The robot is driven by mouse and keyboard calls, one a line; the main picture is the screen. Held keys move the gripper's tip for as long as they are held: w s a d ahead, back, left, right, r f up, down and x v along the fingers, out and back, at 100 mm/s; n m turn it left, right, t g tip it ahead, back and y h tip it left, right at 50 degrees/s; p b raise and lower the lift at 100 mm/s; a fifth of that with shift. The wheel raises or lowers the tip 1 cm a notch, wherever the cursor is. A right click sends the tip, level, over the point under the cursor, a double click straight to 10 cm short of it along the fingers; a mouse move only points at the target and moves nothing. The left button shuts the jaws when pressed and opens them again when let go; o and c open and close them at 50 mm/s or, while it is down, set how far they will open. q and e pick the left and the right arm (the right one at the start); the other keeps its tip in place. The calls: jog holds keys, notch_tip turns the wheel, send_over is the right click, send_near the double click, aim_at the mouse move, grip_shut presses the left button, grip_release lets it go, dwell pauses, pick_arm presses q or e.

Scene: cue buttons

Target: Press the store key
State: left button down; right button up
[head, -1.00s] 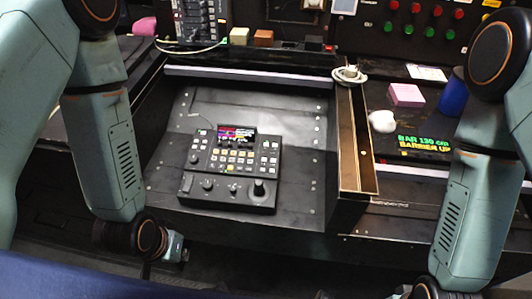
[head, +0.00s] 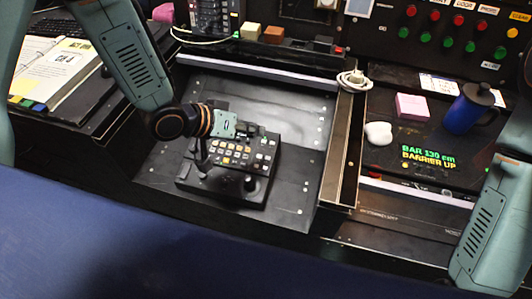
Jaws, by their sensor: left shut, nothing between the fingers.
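The control console (head: 225,190) is a black box lying tilted in the dark recessed bay. Its rows of small white, amber and green keys (head: 236,152) show, but their labels are too small to read, so I cannot tell which is the store key. My left gripper (head: 203,168) hangs down over the left part of the console, shut and empty. I cannot tell whether its tips touch the console. My left wrist hides the console's screen and upper left keys. A black knob (head: 251,183) stands at the console's lower right. My right gripper is out of view.
An open binder (head: 60,75) lies at left. The bay's right floor is clear.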

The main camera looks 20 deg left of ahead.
pick_arm(q)
jog(key=shift+s+r, duration=0.15)
jog(key=shift+s, duration=0.15)
jog(key=b, duration=0.7)
send_over(259, 156)
jog(key=s, duration=0.2)
jog(key=f, duration=0.7)
jog(key=shift+w+a, duration=0.25)
jog(key=shift+a, duration=0.15)
jog(key=shift+w+d+f+b, duration=0.15)
jog(key=shift+f+b, duration=0.45)
jog(key=shift+f, duration=0.35)
jog(key=shift+w, duration=0.1)
